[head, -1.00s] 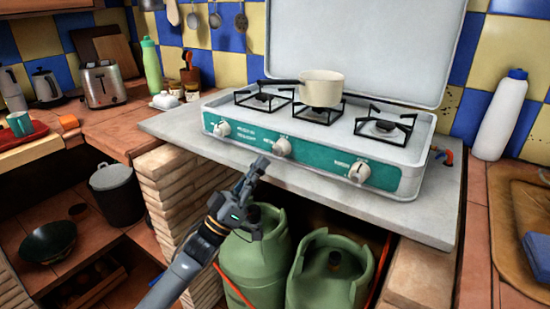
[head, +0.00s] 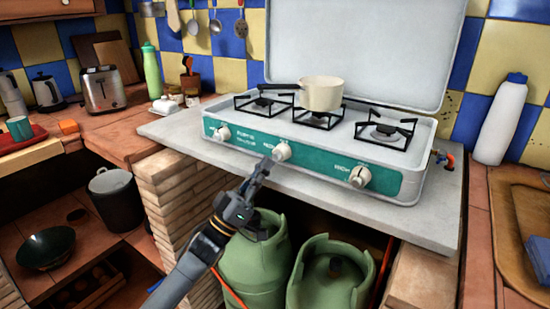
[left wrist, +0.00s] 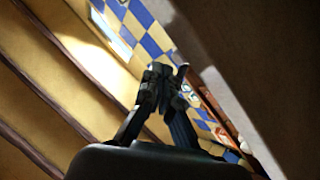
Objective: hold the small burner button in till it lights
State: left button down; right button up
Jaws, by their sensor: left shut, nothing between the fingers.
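The white camping stove (head: 410,187) has a green front panel with a left knob (head: 222,133), a middle knob (head: 282,152) and a right knob (head: 360,177). Small markings sit beside the knobs, too blurred to read. I cannot pick out a separate button. My left gripper (head: 265,165) is shut and empty, its tips just left of and below the middle knob; I cannot tell whether they touch. Its closed fingers also show in the left wrist view (left wrist: 165,80), where the knobs are not recognisable. No flame is visible. My right gripper is out of view.
A cream pan (head: 321,94) stands on the middle burner. The raised lid (head: 360,50) is behind. The grey slab (head: 438,225) juts out below the stove. Green gas bottles (head: 255,265) stand underneath. A white bottle (head: 498,120) is at the right.

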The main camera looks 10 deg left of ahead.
pick_arm(q)
jog(key=shift+w, duration=0.1)
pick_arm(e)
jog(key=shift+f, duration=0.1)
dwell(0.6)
pick_arm(q)
jog(key=shift+w+d, duration=0.2)
jog(key=shift+w, duration=0.2)
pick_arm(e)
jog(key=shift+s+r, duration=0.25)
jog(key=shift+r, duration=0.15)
pick_arm(q)
jog(key=shift+w, duration=0.1)
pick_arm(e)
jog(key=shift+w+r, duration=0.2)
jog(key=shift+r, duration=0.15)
pick_arm(q)
jog(key=shift+w+d+b, duration=0.1)
jog(key=shift+w+b, duration=0.05)
jog(key=shift+b, duration=0.15)
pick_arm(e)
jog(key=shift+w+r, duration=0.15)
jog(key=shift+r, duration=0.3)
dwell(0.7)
